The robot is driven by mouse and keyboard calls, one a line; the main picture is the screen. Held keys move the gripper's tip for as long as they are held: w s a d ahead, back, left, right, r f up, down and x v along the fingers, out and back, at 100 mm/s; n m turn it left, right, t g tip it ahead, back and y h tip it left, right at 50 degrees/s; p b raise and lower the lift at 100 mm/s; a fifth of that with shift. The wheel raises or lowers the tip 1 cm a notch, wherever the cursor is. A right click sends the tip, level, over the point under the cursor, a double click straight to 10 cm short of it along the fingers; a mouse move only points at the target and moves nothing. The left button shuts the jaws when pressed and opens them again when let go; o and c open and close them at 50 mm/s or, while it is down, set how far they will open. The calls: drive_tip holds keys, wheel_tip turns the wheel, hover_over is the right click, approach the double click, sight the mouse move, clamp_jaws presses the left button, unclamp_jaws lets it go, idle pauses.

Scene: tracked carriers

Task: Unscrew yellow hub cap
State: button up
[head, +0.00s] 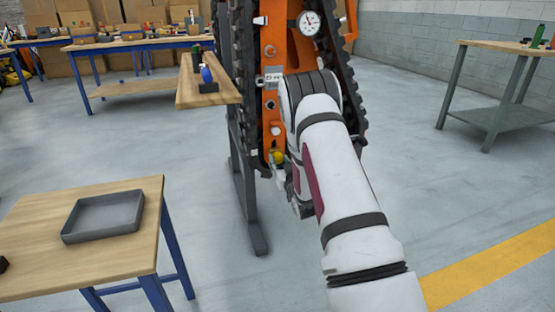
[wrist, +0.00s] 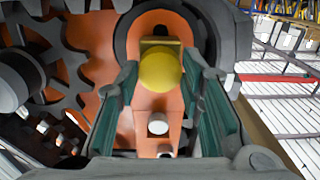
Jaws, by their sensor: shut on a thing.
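The yellow hub cap (wrist: 160,68) sits between the fingertips of my gripper (wrist: 158,75) in the wrist view, in front of the orange carrier frame (wrist: 125,38). The green-padded fingers reach along both sides of the cap and are shut on it. In the head view the yellow cap (head: 277,157) shows low on the orange tracked carrier (head: 273,100). My arm reaches to it from the lower right, and my gripper (head: 281,172) is mostly hidden by the wrist. Whether the cap is still threaded on its seat cannot be told.
A wooden table (head: 40,245) with a grey tray (head: 103,215) stands at the lower left. A small wooden shelf (head: 205,92) holds a few items left of the carrier. A bench (head: 520,48) stands at the right. Black tracks (head: 243,60) flank the orange frame. Floor between is clear.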

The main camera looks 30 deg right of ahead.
drive_tip(key=n, duration=0.2)
drive_tip(key=shift+a+n, duration=0.1)
drive_tip(key=shift+n, duration=0.3)
drive_tip(key=n, duration=0.4)
drive_tip(key=shift+n, duration=0.4)
drive_tip(key=shift+r+n, duration=0.15)
drive_tip(key=shift+n, duration=0.85)
drive_tip(key=n, duration=0.2)
drive_tip(key=shift+w+n, duration=0.1)
drive_tip(key=shift+n, duration=0.2)
drive_tip(key=n, duration=0.3)
drive_tip(key=shift+n, duration=0.3)
drive_tip(key=n, duration=0.3)
drive_tip(key=shift+n, duration=0.3)
